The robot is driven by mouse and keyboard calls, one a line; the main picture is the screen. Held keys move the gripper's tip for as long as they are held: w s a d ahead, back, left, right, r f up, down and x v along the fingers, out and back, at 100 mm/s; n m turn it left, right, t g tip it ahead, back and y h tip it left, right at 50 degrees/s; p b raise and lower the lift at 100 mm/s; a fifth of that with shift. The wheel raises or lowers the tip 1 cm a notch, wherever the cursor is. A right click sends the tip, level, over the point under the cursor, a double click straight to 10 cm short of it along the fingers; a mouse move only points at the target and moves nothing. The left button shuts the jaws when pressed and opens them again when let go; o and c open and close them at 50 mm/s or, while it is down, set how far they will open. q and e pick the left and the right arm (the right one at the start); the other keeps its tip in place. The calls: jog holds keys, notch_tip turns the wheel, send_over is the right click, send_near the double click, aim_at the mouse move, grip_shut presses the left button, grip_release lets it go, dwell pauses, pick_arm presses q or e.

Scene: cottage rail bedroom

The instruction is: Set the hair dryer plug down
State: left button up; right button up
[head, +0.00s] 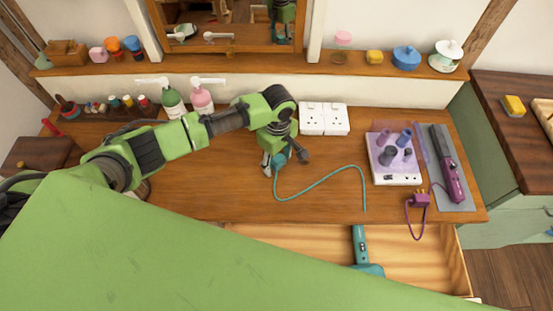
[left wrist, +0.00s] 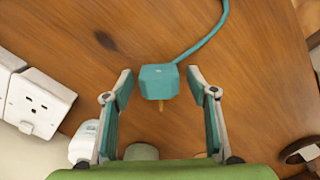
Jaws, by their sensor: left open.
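The teal hair dryer plug (head: 279,160) is at the middle of the wooden dresser top (head: 230,185). In the left wrist view the plug (left wrist: 158,82) appears on the wood, with a brass-coloured pin showing at its near side. My left gripper (head: 284,163) is over it, open, with one finger on each side and visible gaps between them and the plug. The teal cord (head: 318,183) curves right across the top to the front edge. The teal hair dryer (head: 361,245) lies in the open drawer, partly hidden. My right gripper is not in view.
Two white wall sockets (head: 324,118) are behind the gripper. To the right are a white block with curlers (head: 397,179), a purple styling iron (head: 452,180) on a grey mat and its purple plug (head: 418,200). Pump bottles (head: 201,99) stand behind my left arm.

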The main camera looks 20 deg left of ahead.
pick_arm(q)
jog(key=c, duration=1.3)
